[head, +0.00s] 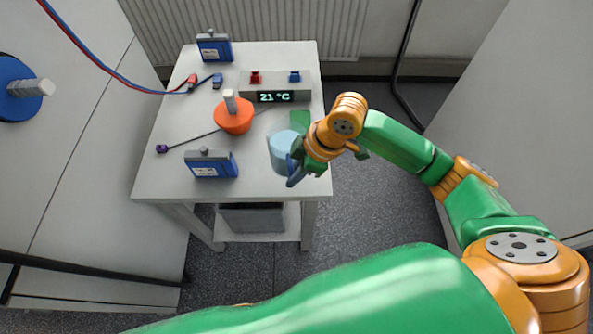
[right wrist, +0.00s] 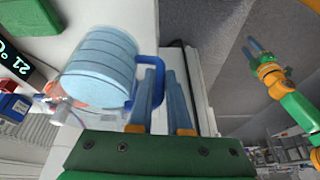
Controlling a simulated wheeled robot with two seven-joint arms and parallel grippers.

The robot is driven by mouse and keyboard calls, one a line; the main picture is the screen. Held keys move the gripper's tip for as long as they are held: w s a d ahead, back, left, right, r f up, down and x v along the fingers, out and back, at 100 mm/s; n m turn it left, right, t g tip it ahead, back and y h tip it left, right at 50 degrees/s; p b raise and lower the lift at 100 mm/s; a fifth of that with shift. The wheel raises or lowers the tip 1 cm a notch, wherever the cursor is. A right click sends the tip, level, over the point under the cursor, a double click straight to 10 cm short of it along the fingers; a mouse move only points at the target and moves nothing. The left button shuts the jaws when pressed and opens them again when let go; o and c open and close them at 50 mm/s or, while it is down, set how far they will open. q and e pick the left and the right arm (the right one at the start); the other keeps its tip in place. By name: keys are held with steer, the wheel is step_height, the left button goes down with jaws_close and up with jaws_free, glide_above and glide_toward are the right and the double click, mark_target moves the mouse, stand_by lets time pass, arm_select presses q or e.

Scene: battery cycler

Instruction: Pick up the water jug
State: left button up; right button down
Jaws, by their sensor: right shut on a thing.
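The water jug (head: 283,152) is a light blue cylinder near the right edge of the table. In the right wrist view the jug (right wrist: 100,68) shows bands around its body and a darker blue handle (right wrist: 152,66). My right gripper (head: 295,170) is at the jug's right side, shut on the handle; its blue fingers (right wrist: 163,78) show there. I cannot tell whether the jug's base touches the table. My left gripper (right wrist: 254,46) is small and far off in the right wrist view, away from the jug; its jaw state is unclear.
Red and blue leads (head: 110,72) come in from the left. A cable with a purple end (head: 162,149) crosses the tabletop.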

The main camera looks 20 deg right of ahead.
steer(key=s+a+r, duration=0.5)
steer(key=s+r, duration=0.1)
steer(key=s, duration=0.3)
steer(key=shift+s+a+r, duration=0.3)
steer(key=shift+s+r, duration=0.05)
steer(key=shift+w, duration=0.1)
stand_by(2.1)
